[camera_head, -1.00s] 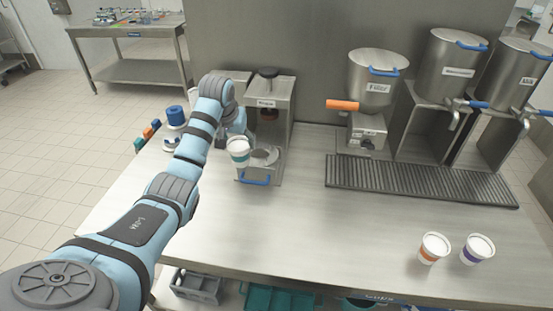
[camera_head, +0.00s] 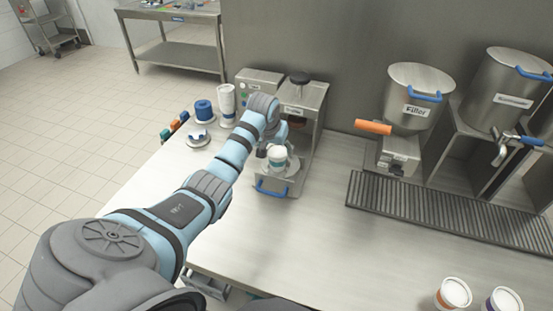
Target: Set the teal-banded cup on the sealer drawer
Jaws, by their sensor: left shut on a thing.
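The teal-banded cup (camera_head: 278,156) is white and upright, over the pulled-out drawer (camera_head: 293,171) of the sealer (camera_head: 304,98). I cannot tell whether its base touches the drawer. My left gripper (camera_head: 268,149) is shut on the cup from its left and back side, and my wrist hides part of the sealer's front. The drawer's blue handle (camera_head: 272,189) faces the front of the table. My right gripper is not in view.
Two more cups, orange-banded (camera_head: 453,294) and purple-banded (camera_head: 503,301), stand at the front right. The filler (camera_head: 413,103) with its orange handle stands right of the sealer, by a slotted drip tray (camera_head: 440,205). The table's middle is clear.

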